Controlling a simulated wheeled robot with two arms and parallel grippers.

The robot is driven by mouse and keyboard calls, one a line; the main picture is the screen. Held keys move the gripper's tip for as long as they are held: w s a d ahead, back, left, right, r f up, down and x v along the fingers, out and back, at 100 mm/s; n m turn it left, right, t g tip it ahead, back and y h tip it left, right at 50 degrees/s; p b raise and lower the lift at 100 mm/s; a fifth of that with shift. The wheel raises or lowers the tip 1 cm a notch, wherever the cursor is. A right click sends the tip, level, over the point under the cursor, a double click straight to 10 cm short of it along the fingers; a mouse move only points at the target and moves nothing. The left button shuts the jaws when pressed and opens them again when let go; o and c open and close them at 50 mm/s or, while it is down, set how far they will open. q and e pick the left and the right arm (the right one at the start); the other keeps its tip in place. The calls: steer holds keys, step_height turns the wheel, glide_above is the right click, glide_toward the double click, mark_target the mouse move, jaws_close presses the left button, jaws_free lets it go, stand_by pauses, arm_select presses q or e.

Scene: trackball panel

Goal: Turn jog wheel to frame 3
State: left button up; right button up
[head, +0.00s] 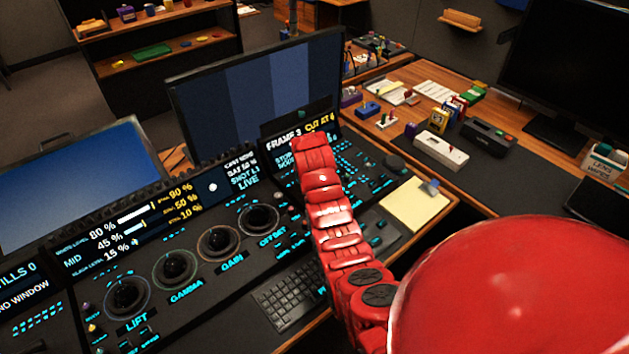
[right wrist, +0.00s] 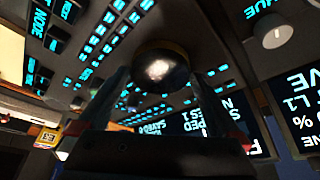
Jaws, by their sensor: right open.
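The panel display (head: 300,137) reads "FRAME 3" and, in yellow, "CUT AT" with a digit I cannot read surely. My red right arm reaches over the panel in the head view and hides its own gripper and the area below it. In the right wrist view my right gripper (right wrist: 162,100) is open, its two dark fingers on either side of a shiny dark round knob (right wrist: 160,66) with a gold rim, apparently the jog wheel. I cannot tell whether the fingers touch it. My left gripper is not in view.
Several trackballs with rings, such as the one marked Gain (head: 219,241), line the panel left of my arm. A keyboard (head: 288,298) lies in front, and a yellow notepad (head: 414,206) to the right. A monitor (head: 262,95) stands behind.

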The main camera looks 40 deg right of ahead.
steer(key=b+v, duration=0.1)
steer(key=v, duration=0.4)
steer(key=shift+w+a+r, duration=0.1)
steer(key=p+v, duration=0.1)
steer(key=v, duration=0.2)
steer(key=shift+w, duration=0.1)
steer(key=p+v, duration=0.9)
steer(key=p, duration=0.2)
steer(key=shift+p, duration=0.4)
